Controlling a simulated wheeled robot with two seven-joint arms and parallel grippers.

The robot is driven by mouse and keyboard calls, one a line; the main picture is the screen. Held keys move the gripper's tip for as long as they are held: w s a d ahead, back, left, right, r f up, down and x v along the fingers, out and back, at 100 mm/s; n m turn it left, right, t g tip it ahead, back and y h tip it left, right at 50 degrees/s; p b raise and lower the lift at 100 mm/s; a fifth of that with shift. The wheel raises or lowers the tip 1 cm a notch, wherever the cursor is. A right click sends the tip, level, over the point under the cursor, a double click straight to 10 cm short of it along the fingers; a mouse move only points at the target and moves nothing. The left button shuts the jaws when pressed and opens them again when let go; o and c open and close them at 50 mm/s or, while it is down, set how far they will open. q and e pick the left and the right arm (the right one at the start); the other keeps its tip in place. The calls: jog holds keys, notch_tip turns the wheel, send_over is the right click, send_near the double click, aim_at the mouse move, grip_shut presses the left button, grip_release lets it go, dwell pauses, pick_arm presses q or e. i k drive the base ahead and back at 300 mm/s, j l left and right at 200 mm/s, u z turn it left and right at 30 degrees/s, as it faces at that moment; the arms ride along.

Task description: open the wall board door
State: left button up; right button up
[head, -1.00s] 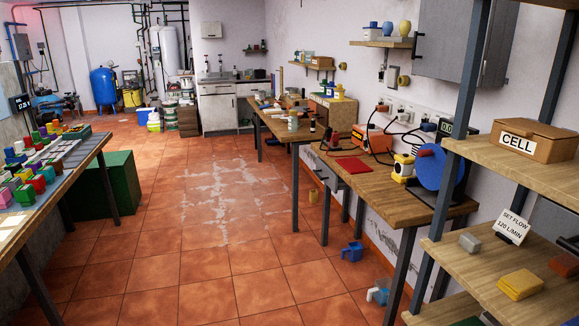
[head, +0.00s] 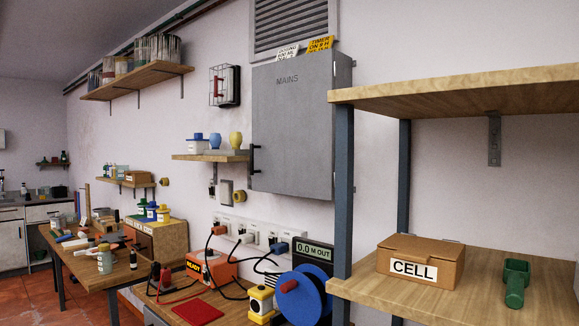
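The wall board is a grey metal cabinet marked MAINS (head: 290,130), fixed to the wall near the middle of the head view. Its door looks shut, flush with the cabinet. A black upright handle (head: 254,159) sits on the door's left edge. Neither of my grippers shows in the head view.
A bench with a red mat (head: 198,312), an orange unit (head: 208,268) and a blue reel (head: 305,294) stands below the cabinet. A shelf rack (head: 455,92) at right holds a CELL box (head: 420,260). A small wall shelf (head: 190,157) with pots is left of the handle.

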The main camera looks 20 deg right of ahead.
aim_at(292, 153)
jog(key=i+j+z, duration=0.25)
jog(key=z, duration=0.2)
jog(key=i+j+z, duration=0.6)
jog(key=j+z, duration=0.2)
jog(key=z, duration=0.15)
jog(key=i+j+z, duration=0.15)
jog(key=j+z, duration=0.3)
